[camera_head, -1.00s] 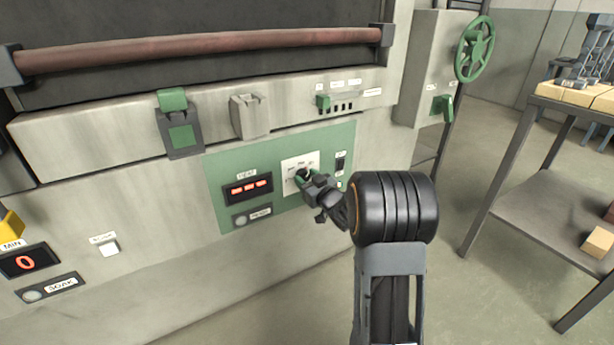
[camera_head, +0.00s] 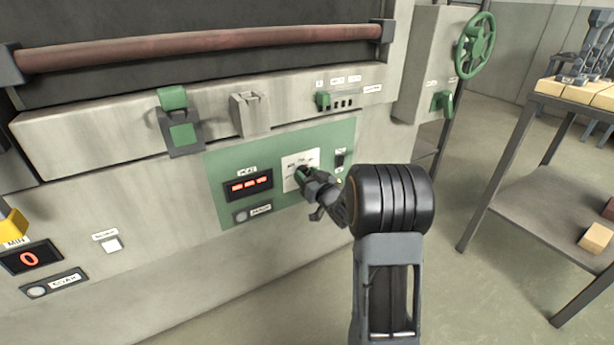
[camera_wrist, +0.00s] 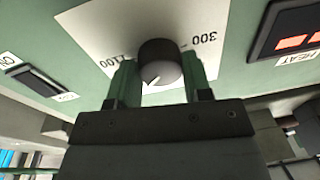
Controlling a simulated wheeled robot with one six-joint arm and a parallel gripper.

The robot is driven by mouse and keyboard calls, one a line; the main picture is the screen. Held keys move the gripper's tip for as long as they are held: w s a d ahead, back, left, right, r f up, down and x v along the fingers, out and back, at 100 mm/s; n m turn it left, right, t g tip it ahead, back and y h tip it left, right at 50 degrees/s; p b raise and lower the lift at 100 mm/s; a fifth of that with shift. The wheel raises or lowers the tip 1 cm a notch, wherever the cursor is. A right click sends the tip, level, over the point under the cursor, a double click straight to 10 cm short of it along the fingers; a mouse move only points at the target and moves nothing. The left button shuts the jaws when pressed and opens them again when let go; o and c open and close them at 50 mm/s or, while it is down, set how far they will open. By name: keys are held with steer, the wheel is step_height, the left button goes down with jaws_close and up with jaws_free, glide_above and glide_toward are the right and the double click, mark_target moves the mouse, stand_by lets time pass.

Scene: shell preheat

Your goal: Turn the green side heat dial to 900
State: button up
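The heat dial is a dark round knob (camera_wrist: 160,62) with a light pointer mark, on a white scale plate (camera_wrist: 95,35) set in the green panel (camera_head: 228,170). In the wrist view, 300 is printed right of the knob and 1100 left of it; the pointer faces the lower edge. My gripper (camera_wrist: 160,88) has green fingers, one on each side of the knob, seemingly pressed against it. In the head view my gripper (camera_head: 304,178) covers most of the dial. The red heat display (camera_head: 248,186) is left of the dial; its digits are unclear.
A small dark switch (camera_head: 340,160) is right of the dial. A button (camera_head: 241,216) is below the display. A metal rack with blocks (camera_head: 545,97) stands right, with open floor between.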

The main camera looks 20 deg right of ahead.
steer(key=o, duration=0.4)
steer(key=shift+o, duration=0.2)
steer(key=s+d+f+p, duration=0.1)
steer(key=s+d+p, duration=0.1)
steer(key=s, duration=1.1)
steer(key=shift+s+d+p, duration=0.2)
steer(key=shift+s+p, duration=0.05)
steer(key=shift+p, duration=0.1)
steer(key=a+r+m+g+h+p, duration=0.1)
steer(key=a+r+g+h+p, duration=0.15)
steer(key=r+p, duration=0.6)
steer(key=a+r+g+h+p, duration=0.1)
steer(key=r+g+h+p, duration=0.25)
steer(key=r+p, duration=0.55)
steer(key=s+a+r+g+y+p, duration=0.2)
steer(key=s+a+r+g+p, duration=0.6)
steer(key=s+r, duration=0.8)
steer(key=a+p, duration=0.3)
steer(key=p, duration=0.2)
steer(key=shift+a+g+y+p, duration=0.2)
steer(key=shift+g+y+p, duration=0.2)
